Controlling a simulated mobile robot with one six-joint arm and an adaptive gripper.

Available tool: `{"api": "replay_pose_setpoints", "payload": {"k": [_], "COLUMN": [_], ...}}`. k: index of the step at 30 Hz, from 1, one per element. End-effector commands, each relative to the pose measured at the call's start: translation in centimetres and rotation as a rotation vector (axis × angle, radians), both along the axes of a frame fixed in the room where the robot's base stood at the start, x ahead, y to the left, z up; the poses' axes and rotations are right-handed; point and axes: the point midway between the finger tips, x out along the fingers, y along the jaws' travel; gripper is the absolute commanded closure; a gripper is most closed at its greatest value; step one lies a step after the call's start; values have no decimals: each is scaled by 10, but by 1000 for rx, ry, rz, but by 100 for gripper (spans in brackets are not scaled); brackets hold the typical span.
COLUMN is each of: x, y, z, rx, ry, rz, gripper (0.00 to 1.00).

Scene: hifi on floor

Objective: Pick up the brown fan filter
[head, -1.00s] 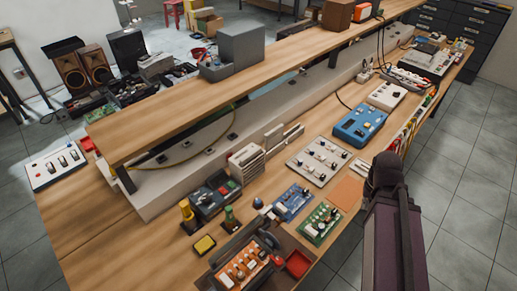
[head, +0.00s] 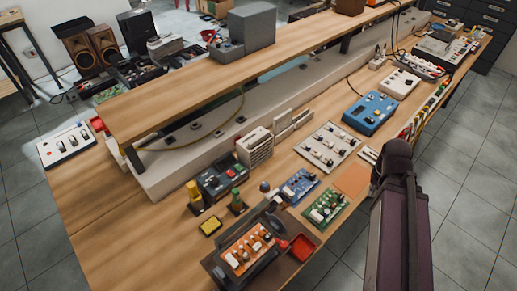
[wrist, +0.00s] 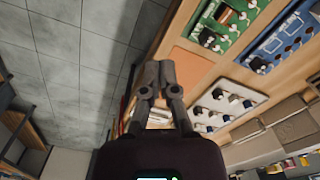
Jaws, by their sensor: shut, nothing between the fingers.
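A flat brown square (head: 351,181) lies on the workbench near its front edge, between the green circuit board and the white knob panel. It looks like the fan filter, though I cannot confirm that from its plain surface. In the wrist view, the brown square (wrist: 188,66) lies just right of my fingertips. My gripper (wrist: 160,72) is shut and empty, with its fingertips together. It appears above the bench's front edge, apart from the square. In the head view, my arm hides most of the gripper.
A raised wooden shelf (head: 185,105) runs along the bench. Grey floor (head: 475,215) is open at the right.

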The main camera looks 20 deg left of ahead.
Motion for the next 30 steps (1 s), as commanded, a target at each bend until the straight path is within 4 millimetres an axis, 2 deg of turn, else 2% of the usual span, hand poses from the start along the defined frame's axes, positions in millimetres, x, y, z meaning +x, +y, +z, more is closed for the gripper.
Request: {"api": "replay_pose_setpoints", "payload": {"k": [5,11,12,17,20,26,30], "x": [0,4,6,23,37,69,87], "y": [0,4,6,25,45,101,145], "z": [0,2,4,14,23,44,58], "rx": [0,0,0,0,0,0,1], "ry": [0,0,0,0,0,0,0], "rz": [0,-4,-6,-33,-61,-132,-186], "gripper": [100,44,40,40,40,40,40]}}
